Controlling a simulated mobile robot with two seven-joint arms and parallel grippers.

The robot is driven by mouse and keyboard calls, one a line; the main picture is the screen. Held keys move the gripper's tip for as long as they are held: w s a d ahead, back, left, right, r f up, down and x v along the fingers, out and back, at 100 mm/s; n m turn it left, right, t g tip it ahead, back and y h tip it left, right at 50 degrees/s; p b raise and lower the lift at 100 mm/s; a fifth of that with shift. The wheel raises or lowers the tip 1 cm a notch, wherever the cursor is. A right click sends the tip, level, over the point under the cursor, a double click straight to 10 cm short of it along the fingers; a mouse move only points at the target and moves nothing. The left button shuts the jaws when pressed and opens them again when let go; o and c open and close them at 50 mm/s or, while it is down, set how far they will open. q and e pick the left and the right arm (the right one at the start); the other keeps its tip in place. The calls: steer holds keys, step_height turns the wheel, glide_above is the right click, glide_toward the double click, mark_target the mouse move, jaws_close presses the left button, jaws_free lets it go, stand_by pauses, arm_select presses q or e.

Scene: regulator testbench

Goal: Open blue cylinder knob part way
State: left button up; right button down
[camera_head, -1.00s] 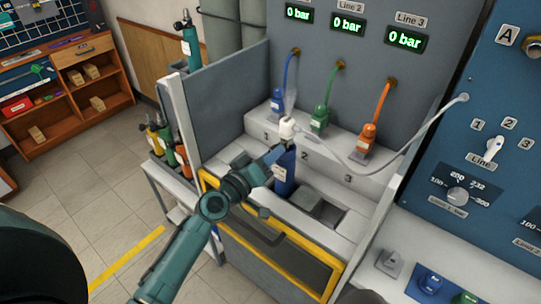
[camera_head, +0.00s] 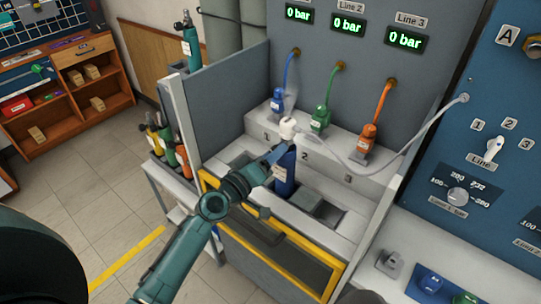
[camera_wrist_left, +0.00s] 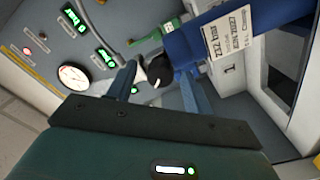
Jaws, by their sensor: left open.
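The blue cylinder (camera_head: 286,172) stands upright in the bench recess, with a white fitting (camera_head: 287,127) on top. In the left wrist view the blue cylinder (camera_wrist_left: 205,45) lies sideways in the picture, with a white label on its side. Its top end carries a small black-and-white knob-like part (camera_wrist_left: 160,72). My left gripper (camera_head: 278,153) is at the upper part of the cylinder. In the left wrist view its two blue fingers are apart (camera_wrist_left: 157,84), with the black-and-white part between them; contact cannot be told. My right gripper does not show.
Blue (camera_head: 277,101), green (camera_head: 320,119) and orange (camera_head: 368,139) connectors with hoses stand on the ledge behind. A pale hose (camera_head: 400,160) runs across to the blue panel. A grey side wall (camera_head: 228,105) bounds the bench at left. The three displays read 0 bar.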

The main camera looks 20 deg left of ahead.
arm_select(q)
steer(key=shift+s, duration=0.1)
steer(key=b+v, duration=0.3)
steer(key=v, duration=1)
steer(key=s+d+f+m+g+y, duration=0.1)
steer(key=s+d+f+m+g, duration=0.2)
steer(key=f, duration=0.6)
steer(key=s+d+f+m+g+y, duration=0.1)
steer(key=s+d+f+m+g, duration=0.2)
steer(key=s+f, duration=0.5)
steer(key=d+f+m, duration=0.1)
steer(key=m, duration=0.1)
steer(key=shift+m+y, duration=0.4)
steer(key=shift+s+r, duration=0.1)
steer(key=shift+s, duration=0.05)
steer(key=shift+c, duration=0.4)
